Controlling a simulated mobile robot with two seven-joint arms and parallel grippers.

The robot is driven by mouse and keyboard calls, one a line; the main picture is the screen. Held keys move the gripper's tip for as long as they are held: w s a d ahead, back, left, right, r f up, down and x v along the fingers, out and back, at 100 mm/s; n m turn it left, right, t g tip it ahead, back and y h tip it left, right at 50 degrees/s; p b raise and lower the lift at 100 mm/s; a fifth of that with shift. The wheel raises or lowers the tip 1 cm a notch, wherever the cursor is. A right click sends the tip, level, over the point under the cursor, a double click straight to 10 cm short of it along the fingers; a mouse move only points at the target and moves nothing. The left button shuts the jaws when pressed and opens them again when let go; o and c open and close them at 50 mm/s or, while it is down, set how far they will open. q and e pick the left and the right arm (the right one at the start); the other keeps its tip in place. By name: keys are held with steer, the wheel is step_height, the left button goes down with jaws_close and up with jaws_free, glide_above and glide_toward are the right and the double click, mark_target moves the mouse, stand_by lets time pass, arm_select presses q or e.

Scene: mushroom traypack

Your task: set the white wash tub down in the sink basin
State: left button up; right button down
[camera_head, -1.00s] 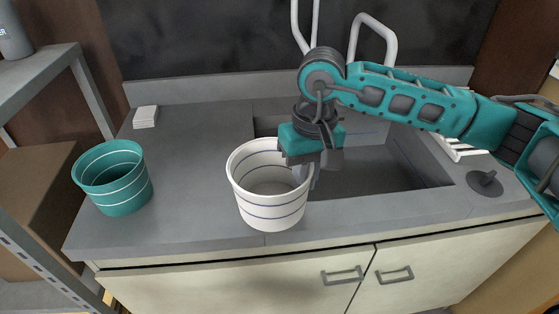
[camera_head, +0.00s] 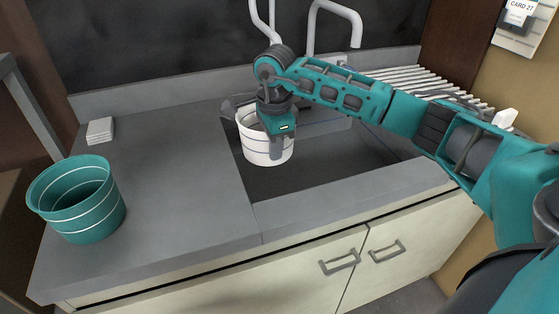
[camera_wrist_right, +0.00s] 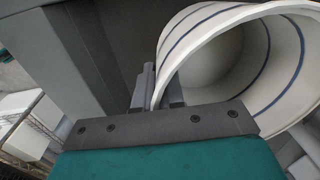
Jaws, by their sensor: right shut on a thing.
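The white wash tub (camera_head: 262,150), banded with thin dark lines, hangs or stands upright within the outline of the sink basin (camera_head: 310,180), near its left side. I cannot tell whether its base touches the basin floor. My right gripper (camera_head: 302,148) is shut on the tub's rim at its right side. In the right wrist view the fingers (camera_wrist_right: 160,92) pinch the rim of the tub (camera_wrist_right: 215,50), and its empty inside shows. My left gripper is not in view.
A teal tub (camera_head: 78,205) stands on the counter (camera_head: 185,190) at left. A small white stack (camera_head: 100,131) lies at the back left. A tall faucet (camera_head: 337,9) rises behind the basin. A ridged white rack (camera_head: 440,84) is at right. The counter left of the basin is mostly clear.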

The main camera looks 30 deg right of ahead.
mark_target(280, 161)
steer(key=f, duration=0.1)
steer(key=d+f+m, duration=0.1)
steer(key=f+m+b, duration=0.1)
steer(key=shift+w+d+f, duration=0.15)
steer(key=shift+w+d, duration=0.1)
steer(key=shift+w, duration=0.05)
steer(key=shift+d+f+m, duration=0.2)
steer(key=shift+f+m, duration=0.1)
steer(key=shift+m, duration=0.2)
steer(key=shift+f+b, duration=0.7)
steer(key=shift+f, duration=0.05)
step_height(280, 161, down, 3)
steer(key=b, duration=0.2)
steer(key=shift+f+b, duration=0.15)
steer(key=shift+b, duration=0.15)
step_height(280, 161, down, 2)
steer(key=shift+f+b, duration=0.25)
steer(key=shift+b, duration=0.7)
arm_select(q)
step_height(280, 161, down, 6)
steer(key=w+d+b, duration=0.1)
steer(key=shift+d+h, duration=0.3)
arm_select(e)
steer(key=shift+f, duration=0.95)
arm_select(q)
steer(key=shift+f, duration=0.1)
arm_select(e)
steer(key=shift+f, duration=0.25)
steer(key=c, duration=1.2)
jaws_free()
